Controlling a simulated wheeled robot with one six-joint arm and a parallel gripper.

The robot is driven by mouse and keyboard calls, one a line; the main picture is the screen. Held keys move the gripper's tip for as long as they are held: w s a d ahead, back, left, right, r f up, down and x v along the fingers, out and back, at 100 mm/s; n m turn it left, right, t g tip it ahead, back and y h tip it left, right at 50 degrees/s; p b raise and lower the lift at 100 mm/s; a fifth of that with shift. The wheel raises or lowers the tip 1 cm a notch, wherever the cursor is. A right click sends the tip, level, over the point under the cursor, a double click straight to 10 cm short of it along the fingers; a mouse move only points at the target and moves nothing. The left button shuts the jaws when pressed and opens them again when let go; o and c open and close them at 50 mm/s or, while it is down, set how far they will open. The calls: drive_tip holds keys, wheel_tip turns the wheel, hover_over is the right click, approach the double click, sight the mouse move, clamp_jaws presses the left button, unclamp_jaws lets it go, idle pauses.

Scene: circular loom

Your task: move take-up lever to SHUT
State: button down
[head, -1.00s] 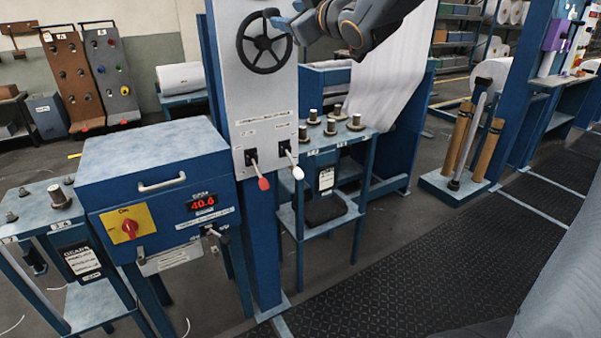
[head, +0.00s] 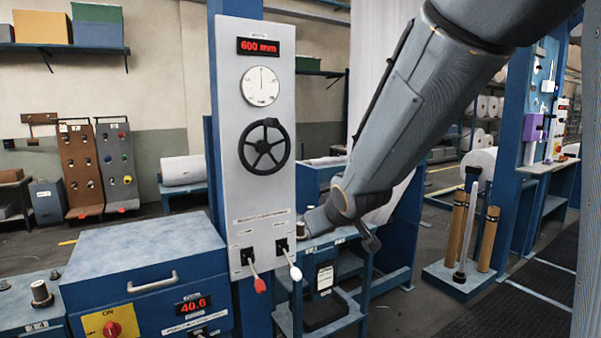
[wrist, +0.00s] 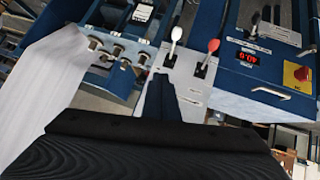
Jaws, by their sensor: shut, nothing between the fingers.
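Two levers stick out near the foot of the grey panel (head: 228,150): one with a red tip (head: 259,285) on the left and one with a white tip (head: 295,272) on the right. Both slant downward and outward. Their small labels are too blurred to read, so I cannot tell which is the take-up lever. In the wrist view, turned over, the white-tipped lever (wrist: 176,35) and red-tipped lever (wrist: 213,46) stand beyond my gripper (wrist: 160,82). My gripper is shut and empty, pointing at the panel near the levers; I see no contact. In the head view its fingertips are unclear.
A black handwheel (head: 264,146), a dial and a red display sit above the levers. A blue control box (head: 150,260) stands to the left. A stand with metal posts is right of the panel, close to my arm.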

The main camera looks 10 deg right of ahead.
drive_tip(key=s+f+m+g, duration=0.1)
drive_tip(key=s+f+g, duration=0.3)
drive_tip(key=s+f, duration=0.4)
drive_tip(key=s+a+f+m+g, duration=0.1)
drive_tip(key=s+f+g, duration=0.4)
drive_tip(key=s, duration=1)
wheel_tip(320, 180, down, 4)
drive_tip(key=shift+r+m, duration=0.25)
drive_tip(key=shift+m, duration=0.55)
